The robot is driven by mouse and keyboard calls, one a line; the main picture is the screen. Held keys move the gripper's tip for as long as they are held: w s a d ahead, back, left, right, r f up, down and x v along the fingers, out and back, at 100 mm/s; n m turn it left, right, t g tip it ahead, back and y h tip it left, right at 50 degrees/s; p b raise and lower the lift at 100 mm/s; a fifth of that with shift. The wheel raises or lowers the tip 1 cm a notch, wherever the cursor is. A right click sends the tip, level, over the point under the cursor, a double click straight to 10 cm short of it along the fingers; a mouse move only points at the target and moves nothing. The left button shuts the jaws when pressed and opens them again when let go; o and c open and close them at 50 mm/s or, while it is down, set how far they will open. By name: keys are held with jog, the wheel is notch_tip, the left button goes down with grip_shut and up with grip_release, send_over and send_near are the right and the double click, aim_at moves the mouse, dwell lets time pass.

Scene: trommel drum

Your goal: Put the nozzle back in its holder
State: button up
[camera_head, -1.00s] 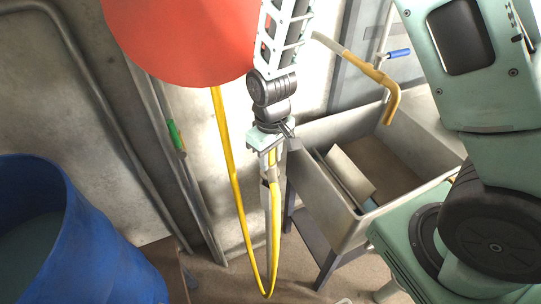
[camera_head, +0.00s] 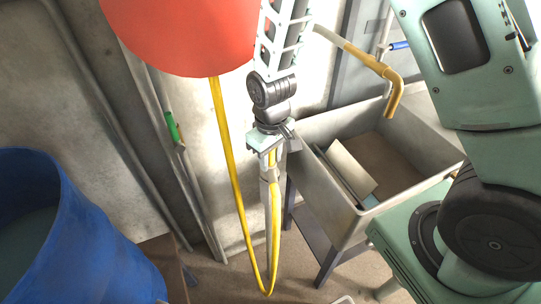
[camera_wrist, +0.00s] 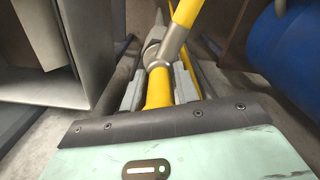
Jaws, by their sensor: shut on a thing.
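My gripper (camera_head: 268,158) points down in front of the wall, left of the sink, and is shut on the nozzle. In the wrist view the jaws (camera_wrist: 158,88) close around its yellow part (camera_wrist: 158,90), with a grey metal collar (camera_wrist: 166,50) just beyond them. The yellow hose (camera_head: 236,190) hangs from behind the red round thing, loops low near the floor and rises to the nozzle. The gripper partly hides the nozzle in the head view. I cannot make out a holder for certain in either view.
A grey sink (camera_head: 330,195) with a board inside stands right of my gripper, below a yellow bent spout (camera_head: 393,95). A blue barrel (camera_head: 80,245) stands at the lower left. A large red round thing (camera_head: 180,40) hangs at the upper left. Pipes run along the wall.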

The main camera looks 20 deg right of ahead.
jog(key=shift+f, duration=0.2)
jog(key=o, duration=1.2)
jog(key=shift+r, duration=0.1)
notch_tip(320, 180, up, 9)
jog(key=p, duration=0.7)
